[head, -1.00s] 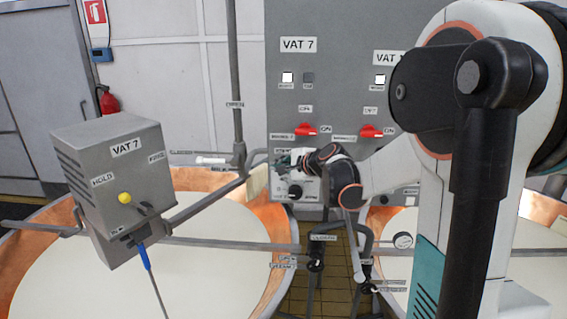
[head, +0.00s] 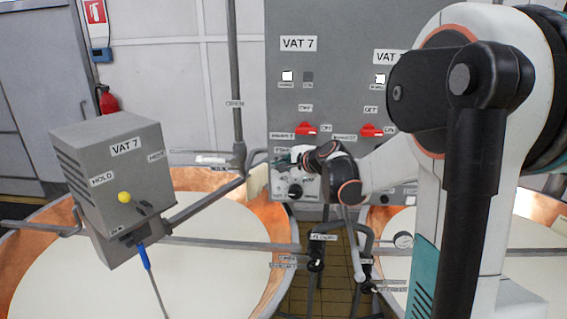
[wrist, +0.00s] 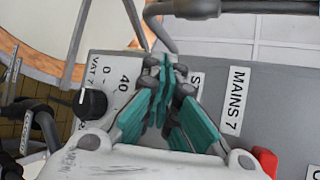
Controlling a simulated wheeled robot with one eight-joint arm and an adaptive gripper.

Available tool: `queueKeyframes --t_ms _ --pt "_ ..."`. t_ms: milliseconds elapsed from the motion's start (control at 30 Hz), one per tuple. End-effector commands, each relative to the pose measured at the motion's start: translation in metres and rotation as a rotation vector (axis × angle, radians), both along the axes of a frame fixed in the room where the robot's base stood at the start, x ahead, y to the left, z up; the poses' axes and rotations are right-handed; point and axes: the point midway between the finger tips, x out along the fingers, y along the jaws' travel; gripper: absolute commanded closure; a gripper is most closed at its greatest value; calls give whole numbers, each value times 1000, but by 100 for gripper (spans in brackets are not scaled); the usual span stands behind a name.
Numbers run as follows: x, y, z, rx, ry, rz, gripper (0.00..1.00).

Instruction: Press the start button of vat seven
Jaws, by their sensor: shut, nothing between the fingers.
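The grey control panel (head: 340,95) marked VAT 7 stands behind the vats. My gripper (head: 279,161) is at the panel's lower left, between the red switch (head: 306,129) above and the black knob (head: 295,191) below. In the wrist view, the teal fingers of my gripper (wrist: 166,68) are shut and empty. They lie between the knob (wrist: 90,103) with its 0 and 40 marks and the MAINS 7 label (wrist: 236,101). A label starting with S (wrist: 197,80) is partly covered by the fingers. No start button shows clearly; I cannot tell whether the fingertips touch the panel.
Pipes and valves (head: 316,264) stand between the vats. In the wrist view, a dark pipe (wrist: 245,8) crosses above the fingertips.

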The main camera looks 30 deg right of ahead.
Motion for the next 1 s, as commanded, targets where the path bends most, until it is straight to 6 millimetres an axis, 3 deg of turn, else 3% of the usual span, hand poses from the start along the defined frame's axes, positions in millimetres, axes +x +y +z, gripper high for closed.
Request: queueKeyframes --t_ms 1000 --pt "6 -4 0 0 0 0 100"
